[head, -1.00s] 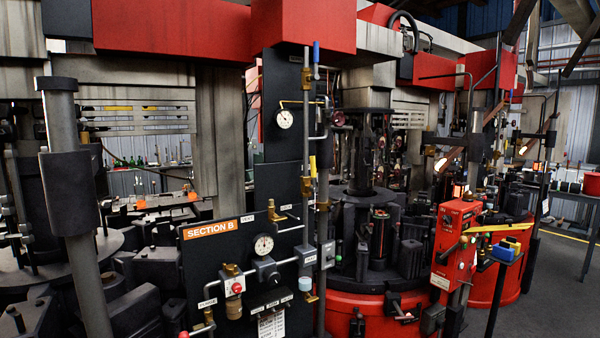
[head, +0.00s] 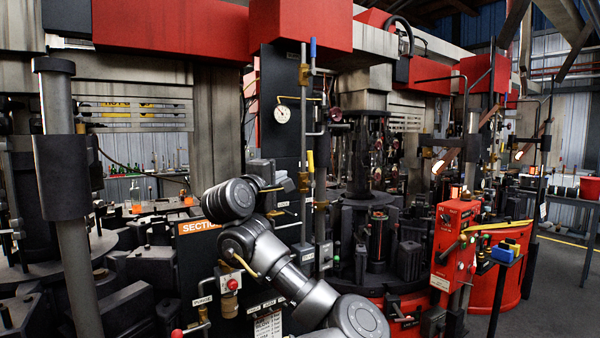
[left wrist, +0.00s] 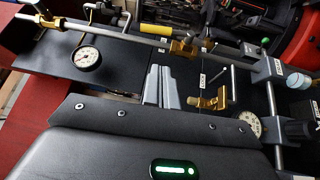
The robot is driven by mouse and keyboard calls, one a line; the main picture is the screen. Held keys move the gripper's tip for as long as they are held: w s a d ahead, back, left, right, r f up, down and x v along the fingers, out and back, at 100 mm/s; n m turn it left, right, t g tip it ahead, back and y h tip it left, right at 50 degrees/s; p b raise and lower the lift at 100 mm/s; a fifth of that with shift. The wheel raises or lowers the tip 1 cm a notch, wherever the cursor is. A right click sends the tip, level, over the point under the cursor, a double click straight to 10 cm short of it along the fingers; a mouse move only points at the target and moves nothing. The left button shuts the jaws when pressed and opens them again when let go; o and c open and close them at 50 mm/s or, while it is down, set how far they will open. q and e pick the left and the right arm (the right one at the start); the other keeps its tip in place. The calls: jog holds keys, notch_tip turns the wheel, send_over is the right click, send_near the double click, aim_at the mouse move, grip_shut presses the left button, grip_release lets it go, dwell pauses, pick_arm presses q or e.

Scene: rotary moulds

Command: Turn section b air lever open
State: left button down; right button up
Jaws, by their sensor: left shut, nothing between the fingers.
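The Section B sign (head: 198,227) is on a dark panel, partly covered by my left arm. A yellow-handled lever (head: 310,161) is on the upright pipe, with a blue-handled one (head: 313,48) above. My left gripper (head: 303,182) is in front of the panel, below the yellow handle. In the left wrist view its fingers (left wrist: 166,80) are together and empty, beside a labelled brass valve (left wrist: 212,100). My right gripper is out of view.
A round gauge (head: 282,113) is above the gripper. A lower gauge (left wrist: 250,123) shows in the left wrist view. Pipes stand close to the gripper's right. A red control box (head: 456,235) stands further right; open floor (head: 560,285) lies beyond.

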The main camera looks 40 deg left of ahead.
pick_arm(q)
jog(key=s+r+n, duration=0.1)
jog(key=s, duration=0.2)
jog(key=p, duration=0.9)
send_near(311, 168)
jog(key=w+a+r, duration=0.2)
jog(key=a+r, duration=0.1)
jog(key=a, duration=0.2)
jog(key=shift+y, duration=0.3)
jog(key=w+p, duration=0.1)
jog(key=w+d+p, duration=0.1)
jog(key=w+p, duration=0.1)
jog(key=shift+w+d+f, duration=0.1)
jog(key=shift+w+d, duration=0.3)
jog(key=shift+a, duration=0.1)
